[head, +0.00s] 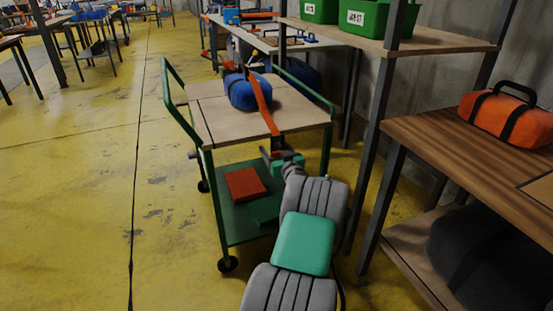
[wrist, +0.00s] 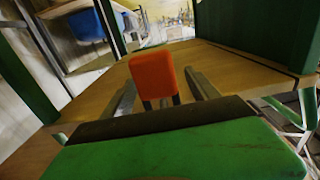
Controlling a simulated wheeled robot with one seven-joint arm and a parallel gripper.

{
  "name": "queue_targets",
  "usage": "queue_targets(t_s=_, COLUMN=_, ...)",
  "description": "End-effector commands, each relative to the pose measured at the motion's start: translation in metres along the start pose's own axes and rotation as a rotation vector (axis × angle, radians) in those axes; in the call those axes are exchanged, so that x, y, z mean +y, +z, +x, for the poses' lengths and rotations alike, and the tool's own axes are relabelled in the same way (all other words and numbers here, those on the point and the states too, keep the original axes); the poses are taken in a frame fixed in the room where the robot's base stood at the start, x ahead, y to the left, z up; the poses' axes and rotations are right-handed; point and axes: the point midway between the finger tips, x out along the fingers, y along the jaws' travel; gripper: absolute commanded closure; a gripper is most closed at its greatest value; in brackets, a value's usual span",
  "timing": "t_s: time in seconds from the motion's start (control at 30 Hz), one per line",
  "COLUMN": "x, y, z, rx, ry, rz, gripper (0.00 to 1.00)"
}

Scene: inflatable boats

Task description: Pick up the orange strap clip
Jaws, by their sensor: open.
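An orange block-like piece, which looks like the orange strap clip (wrist: 152,74), stands upright in the wrist view between the fingers of my gripper (wrist: 162,86). The fingers are apart on either side of it; I cannot tell whether either touches it. In the head view a long orange strip (head: 262,100) runs across the trolley top (head: 214,122) beside and over a blue bag (head: 247,92); I cannot tell whether it is the same thing. My gripper (head: 271,157) is at the trolley's near edge, its fingers hard to make out there.
The trolley has green side rails (head: 181,105) and a lower shelf with a red box (head: 244,184). Right of it stands a workbench (head: 440,140) with an orange bag (head: 508,115). Green bins (head: 368,15) are on a shelf behind. Yellow floor (head: 90,190) is clear at left.

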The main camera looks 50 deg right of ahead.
Motion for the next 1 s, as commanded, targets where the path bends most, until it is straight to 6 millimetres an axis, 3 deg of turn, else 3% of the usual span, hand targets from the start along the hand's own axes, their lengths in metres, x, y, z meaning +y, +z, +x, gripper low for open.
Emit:
queue_targets(t_s=0.1, x=0.0010, y=0.0016, z=0.0131, rx=-0.001, ry=0.001, rz=0.000, gripper=0.31)
queue_targets(t_s=0.33, x=0.0015, y=0.0004, z=0.0138, rx=-0.001, ry=0.002, rz=0.001, gripper=0.33)
queue_targets(t_s=1.0, x=0.0016, y=0.0006, z=0.0135, rx=-0.001, ry=0.002, rz=0.001, gripper=0.87)
